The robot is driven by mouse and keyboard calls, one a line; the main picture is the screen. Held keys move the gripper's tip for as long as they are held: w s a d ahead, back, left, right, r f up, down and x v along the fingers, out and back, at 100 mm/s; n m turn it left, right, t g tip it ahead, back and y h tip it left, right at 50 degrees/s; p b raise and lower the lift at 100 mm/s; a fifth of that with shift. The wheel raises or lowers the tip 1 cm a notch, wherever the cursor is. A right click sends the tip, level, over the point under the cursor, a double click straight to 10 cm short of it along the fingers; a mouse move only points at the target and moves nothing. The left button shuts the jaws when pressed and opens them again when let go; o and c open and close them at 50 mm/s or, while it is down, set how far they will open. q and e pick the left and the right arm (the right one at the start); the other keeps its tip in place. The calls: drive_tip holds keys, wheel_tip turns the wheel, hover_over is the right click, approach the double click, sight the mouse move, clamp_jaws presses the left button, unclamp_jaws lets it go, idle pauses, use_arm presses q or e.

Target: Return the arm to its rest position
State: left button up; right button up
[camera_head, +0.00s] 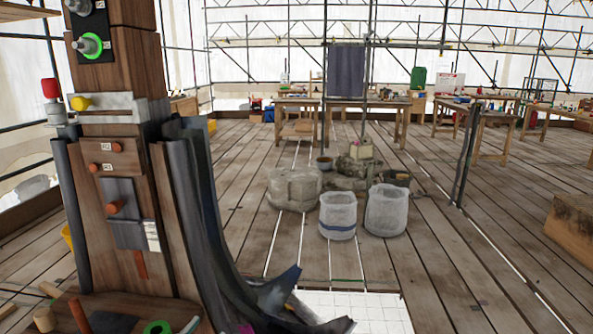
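Neither of my grippers shows in the head view, and I cannot see what they hold, if anything. A tall wooden post (122,32) stands at the left, close to me. Dark grey bent sheets (197,205) wrap its right side and curl outward near its foot. A black plate (88,28) with green-ringed metal fittings (88,44) is on its upper face. A pale ledge (108,105) below it bears a yellow knob (80,103). Orange-brown pegs (116,147) and a grey plate (123,208) are lower down.
A red-capped bottle (53,100) is left of the post. Small tools and a green ring (157,327) lie at its foot. Two whitish sacks (338,215) and stone blocks (294,188) stand mid-floor. Workbenches (300,102) line the back. The plank floor (450,250) at right is largely clear.

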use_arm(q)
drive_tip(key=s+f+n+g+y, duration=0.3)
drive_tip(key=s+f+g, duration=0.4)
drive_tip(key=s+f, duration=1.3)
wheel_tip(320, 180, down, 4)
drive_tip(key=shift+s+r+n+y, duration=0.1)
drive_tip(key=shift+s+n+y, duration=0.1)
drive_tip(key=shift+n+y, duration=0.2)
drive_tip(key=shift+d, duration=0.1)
